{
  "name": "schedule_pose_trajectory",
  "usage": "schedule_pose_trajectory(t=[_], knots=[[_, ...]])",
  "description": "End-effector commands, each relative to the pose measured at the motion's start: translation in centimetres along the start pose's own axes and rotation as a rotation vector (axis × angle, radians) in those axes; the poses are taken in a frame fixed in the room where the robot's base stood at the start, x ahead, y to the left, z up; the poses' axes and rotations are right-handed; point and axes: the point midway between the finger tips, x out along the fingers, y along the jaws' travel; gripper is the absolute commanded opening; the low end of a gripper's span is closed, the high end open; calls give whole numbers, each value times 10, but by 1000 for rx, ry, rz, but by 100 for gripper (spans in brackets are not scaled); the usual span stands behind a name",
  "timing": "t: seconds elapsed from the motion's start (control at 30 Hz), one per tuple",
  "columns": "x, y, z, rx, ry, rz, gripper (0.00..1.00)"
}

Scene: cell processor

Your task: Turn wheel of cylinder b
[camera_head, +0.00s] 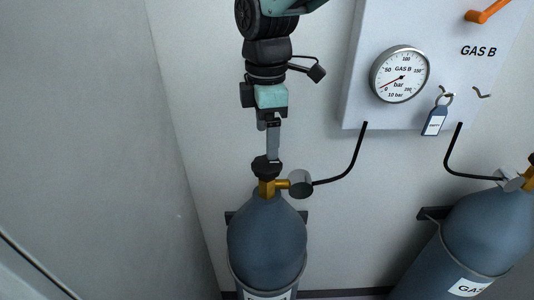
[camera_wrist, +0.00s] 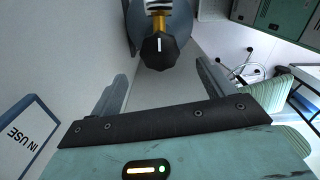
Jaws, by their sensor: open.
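A blue-grey gas cylinder (camera_head: 267,238) stands upright in the lower middle of the head view, with a black valve wheel (camera_head: 266,166) on its brass valve. Its label is cut off, so I cannot read its letter. My gripper (camera_head: 273,157) points down at this wheel, with its fingertips just above or at it; contact is unclear. In the wrist view, my open gripper (camera_wrist: 162,72) has its fingers apart, and the black wheel (camera_wrist: 160,50) with a white mark lies between their lines, just beyond the tips. A second cylinder (camera_head: 485,235) stands at right, labelled "GAS", its letter cut off.
A white panel marked GAS B (camera_head: 362,85) carries a pressure gauge (camera_head: 400,75), an orange lever (camera_head: 488,12) and a hanging tag (camera_head: 435,121). Black hoses (camera_head: 353,160) run to the valves. An IN USE sign (camera_wrist: 25,135) shows in the wrist view.

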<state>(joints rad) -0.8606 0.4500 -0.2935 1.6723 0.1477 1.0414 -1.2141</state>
Motion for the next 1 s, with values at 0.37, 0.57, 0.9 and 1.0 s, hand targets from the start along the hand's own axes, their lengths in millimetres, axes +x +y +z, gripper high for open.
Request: schedule_pose_trajectory(t=[0.37,0.57,0.9,1.0], knots=[[58,0,0,0,-1,-2,81],[65,0,0,1,1,1,81],[65,0,0,1,1,1,42],[65,0,0,1,1,1,36]])
